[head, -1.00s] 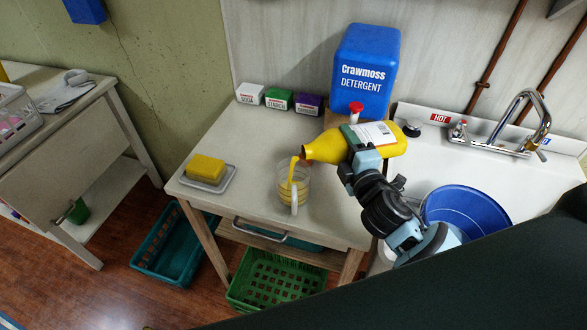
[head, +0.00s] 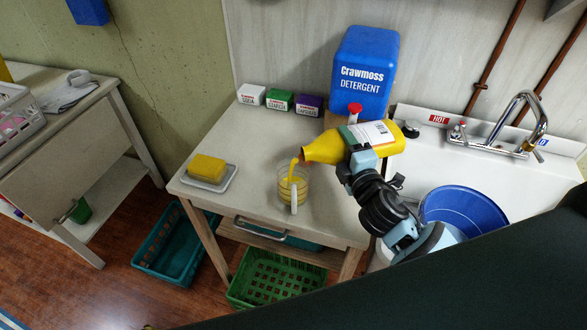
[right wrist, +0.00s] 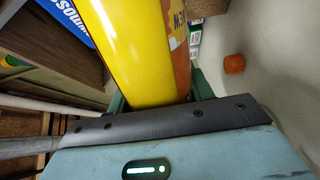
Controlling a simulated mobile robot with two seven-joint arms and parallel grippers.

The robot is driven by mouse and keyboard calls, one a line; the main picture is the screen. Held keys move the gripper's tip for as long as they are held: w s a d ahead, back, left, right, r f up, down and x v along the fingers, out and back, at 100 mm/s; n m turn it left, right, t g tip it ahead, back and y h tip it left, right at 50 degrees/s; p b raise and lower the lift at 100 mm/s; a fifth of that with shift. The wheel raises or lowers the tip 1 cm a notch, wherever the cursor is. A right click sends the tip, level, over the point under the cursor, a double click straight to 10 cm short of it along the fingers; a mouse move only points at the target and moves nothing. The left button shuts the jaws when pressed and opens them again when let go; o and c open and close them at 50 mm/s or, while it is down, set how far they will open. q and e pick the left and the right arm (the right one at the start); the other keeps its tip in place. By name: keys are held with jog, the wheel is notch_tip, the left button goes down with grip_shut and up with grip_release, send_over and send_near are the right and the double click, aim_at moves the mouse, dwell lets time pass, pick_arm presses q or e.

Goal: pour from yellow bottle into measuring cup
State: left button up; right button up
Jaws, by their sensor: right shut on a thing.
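The yellow bottle (head: 368,143) is tilted nearly on its side, its mouth pointing left. My right gripper (head: 364,160) is shut on its body and holds it above the table. A yellow stream (head: 291,171) runs from the mouth into the clear measuring cup (head: 304,184), which stands upright on the table with yellow liquid in it. In the right wrist view the bottle (right wrist: 125,45) lies between the fingers of my right gripper (right wrist: 155,105); its mouth is out of that view. My left gripper is not in view.
The wooden table (head: 228,145) also holds a yellow sponge (head: 207,168) on a dish, several small boxes (head: 279,100) and a blue detergent container (head: 364,75). Right is a sink with a faucet (head: 525,125) and blue bucket (head: 463,212). An orange cap (right wrist: 234,64) lies on the tabletop.

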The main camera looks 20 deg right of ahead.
jog(key=shift+r, duration=0.4)
dwell(0.9)
